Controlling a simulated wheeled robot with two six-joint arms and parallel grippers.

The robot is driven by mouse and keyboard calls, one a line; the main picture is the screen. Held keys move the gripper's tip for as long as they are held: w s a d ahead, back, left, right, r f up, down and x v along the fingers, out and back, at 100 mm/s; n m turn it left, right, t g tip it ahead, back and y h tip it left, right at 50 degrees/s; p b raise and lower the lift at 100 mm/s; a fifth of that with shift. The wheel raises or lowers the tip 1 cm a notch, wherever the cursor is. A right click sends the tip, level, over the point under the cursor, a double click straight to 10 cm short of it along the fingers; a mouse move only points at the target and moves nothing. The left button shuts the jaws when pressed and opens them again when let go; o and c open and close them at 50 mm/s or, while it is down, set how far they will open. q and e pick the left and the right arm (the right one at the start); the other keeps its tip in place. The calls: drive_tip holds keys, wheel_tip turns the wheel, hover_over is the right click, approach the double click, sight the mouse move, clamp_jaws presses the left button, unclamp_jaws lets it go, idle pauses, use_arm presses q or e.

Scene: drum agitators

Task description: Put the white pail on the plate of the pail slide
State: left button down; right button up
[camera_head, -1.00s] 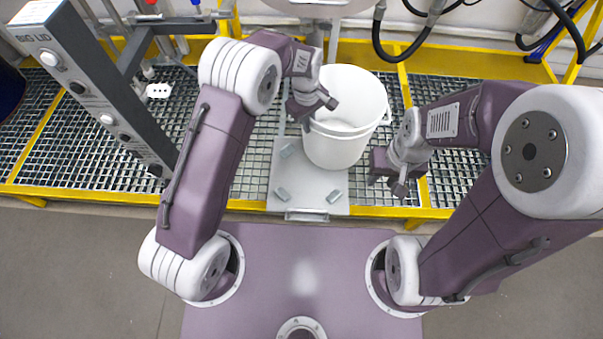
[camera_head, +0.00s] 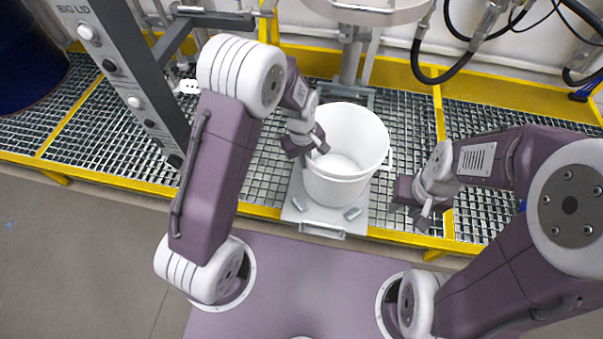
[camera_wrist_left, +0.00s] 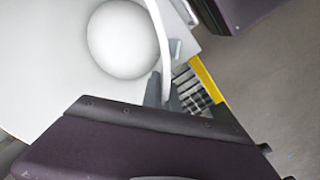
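The white pail (camera_head: 352,183) stands upright over the metal plate of the pail slide (camera_head: 322,224), between its small corner blocks. I cannot tell whether its bottom touches the plate. My left gripper (camera_head: 316,149) is at the pail's left rim. In the left wrist view the pail's wall (camera_wrist_left: 158,35) runs between the left fingers (camera_wrist_left: 164,90), one inside and one outside, and they look shut on it. My right gripper (camera_head: 426,216) is apart from the pail on its right, with nothing visible in it; its finger gap is unclear.
A round lid-like disc (camera_head: 372,8) hangs above and behind the pail. A grey control post (camera_head: 135,80) stands at left. Yellow-framed grating (camera_head: 240,160) surrounds the plate. Black hoses (camera_head: 440,75) hang at the back right. A dark blue drum (camera_head: 25,60) is at far left.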

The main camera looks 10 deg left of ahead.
use_arm(q)
drive_tip(key=f+b, duration=0.1)
drive_tip(key=f, duration=0.2)
drive_tip(key=a+f+b, duration=0.1)
drive_tip(key=shift+s+f+b, duration=0.3)
drive_tip(key=shift+s+f, duration=0.05)
drive_tip(key=c, duration=2.1)
unclamp_jaws()
drive_tip(key=shift+f, duration=0.2)
drive_tip(key=o, duration=0.5)
drive_tip(key=shift+c, duration=0.2)
